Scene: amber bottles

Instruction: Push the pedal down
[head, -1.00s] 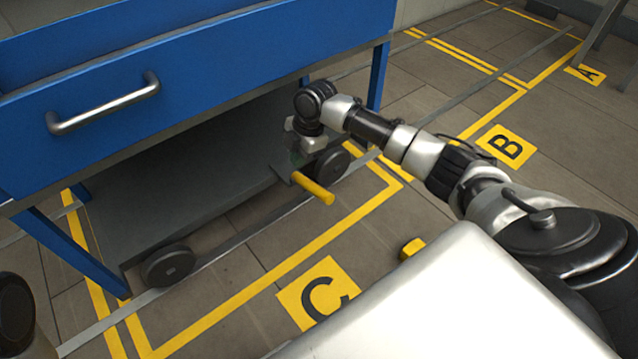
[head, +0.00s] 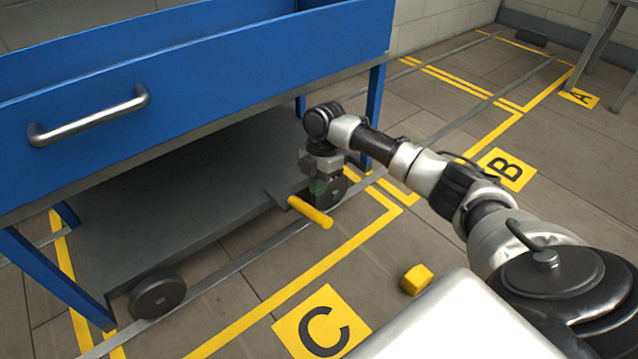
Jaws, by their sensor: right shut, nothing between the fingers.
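The pedal is a yellow bar (head: 311,212) on a grey lever that sticks out from under the blue cart (head: 200,90), near its right wheel. My right gripper (head: 321,194) points down just behind the pedal bar and close to it. It is shut and empty. Its fingertips are small and dark against the wheel, so I cannot tell whether they touch the pedal. My left gripper is not in view.
The cart has a grey lower shelf (head: 190,190), a front handle (head: 88,116) and a black left wheel (head: 157,297). A small yellow block (head: 416,280) lies on the floor.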

